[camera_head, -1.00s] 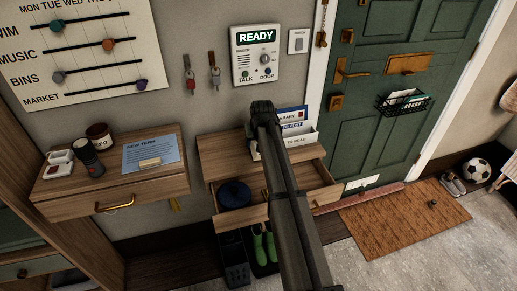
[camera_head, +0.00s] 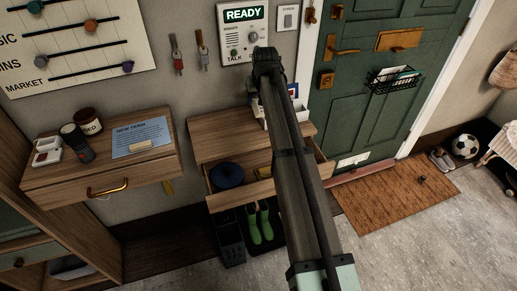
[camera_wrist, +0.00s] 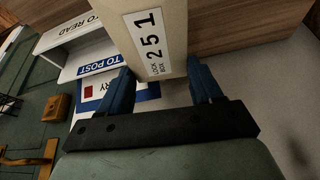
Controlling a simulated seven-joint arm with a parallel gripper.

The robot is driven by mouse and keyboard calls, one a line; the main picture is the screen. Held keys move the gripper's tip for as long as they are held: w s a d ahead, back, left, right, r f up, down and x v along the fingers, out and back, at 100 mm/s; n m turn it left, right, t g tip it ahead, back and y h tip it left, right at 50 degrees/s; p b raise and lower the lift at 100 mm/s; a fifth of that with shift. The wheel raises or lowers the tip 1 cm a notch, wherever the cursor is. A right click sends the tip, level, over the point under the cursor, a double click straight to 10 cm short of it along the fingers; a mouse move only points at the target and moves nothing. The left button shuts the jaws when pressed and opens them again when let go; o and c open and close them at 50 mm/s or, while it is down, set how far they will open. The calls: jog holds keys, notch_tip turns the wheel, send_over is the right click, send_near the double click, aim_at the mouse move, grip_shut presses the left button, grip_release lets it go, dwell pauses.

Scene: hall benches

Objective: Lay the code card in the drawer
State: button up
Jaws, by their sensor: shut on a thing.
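The code card (camera_wrist: 158,38), a beige piece with a white label reading "LOCK BOX 251", stands between the two blue fingers of my gripper (camera_wrist: 163,88) in the wrist view. My gripper is shut on it. In the head view my own arm hides the gripper and card. The open drawer (camera_head: 232,199) is in the middle wooden cabinet, below and left of my arm's far end. A dark blue round thing (camera_head: 227,175) and a yellow thing (camera_head: 263,172) lie inside. My arm covers part of the drawer's right side.
A white letter rack marked "TO READ" and "TO POST" (camera_wrist: 90,64) is close beyond my fingers. The intercom (camera_head: 243,40) is on the wall above. A wall cabinet (camera_head: 70,192) at left holds jars and a notice. Green boots (camera_head: 260,222) stand below the drawer.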

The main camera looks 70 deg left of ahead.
jog(key=w+d+f, duration=0.2)
jog(key=w+d, duration=0.6)
jog(key=w, duration=0.5)
jog(key=s+d+n+g+h, duration=0.45)
jog(key=s+d+n, duration=0.25)
jog(key=n, duration=1.2)
jog(key=shift+g, duration=0.25)
notch_tip(320, 180, down, 17)
jog(key=shift+w+d+f, duration=0.1)
jog(key=shift+w, duration=0.05)
jog(key=shift+f, duration=0.1)
